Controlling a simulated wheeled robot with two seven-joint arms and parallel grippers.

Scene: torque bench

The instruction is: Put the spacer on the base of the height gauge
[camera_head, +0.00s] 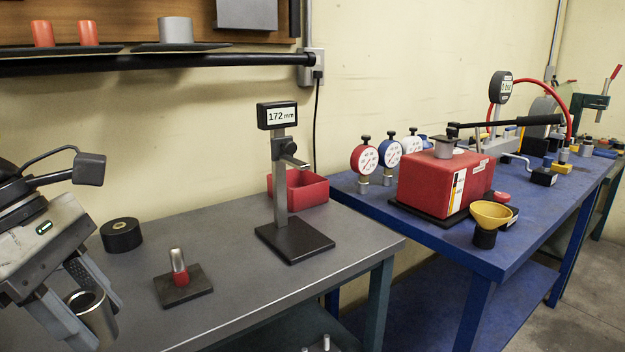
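The height gauge stands on the grey bench, with a display (277,116) reading 172 mm on an upright post (279,180) and a flat black base (294,243). A measuring arm (292,155) sticks out from the post above the base, and the base's top is bare. My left gripper (98,325) is at the lower left, left of the gauge and well apart from it. Its fingers are shut on a hollow metal cylinder, which looks like the spacer (100,322), held slightly tilted with its open top showing. My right gripper is not in view.
On the grey bench are a black ring-shaped piece (121,235), a red-and-silver pin (179,268) on a black plate (195,290), and a red bin (306,189) behind the gauge. A blue bench (470,245) with dial gauges and a red box (440,180) stands right.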

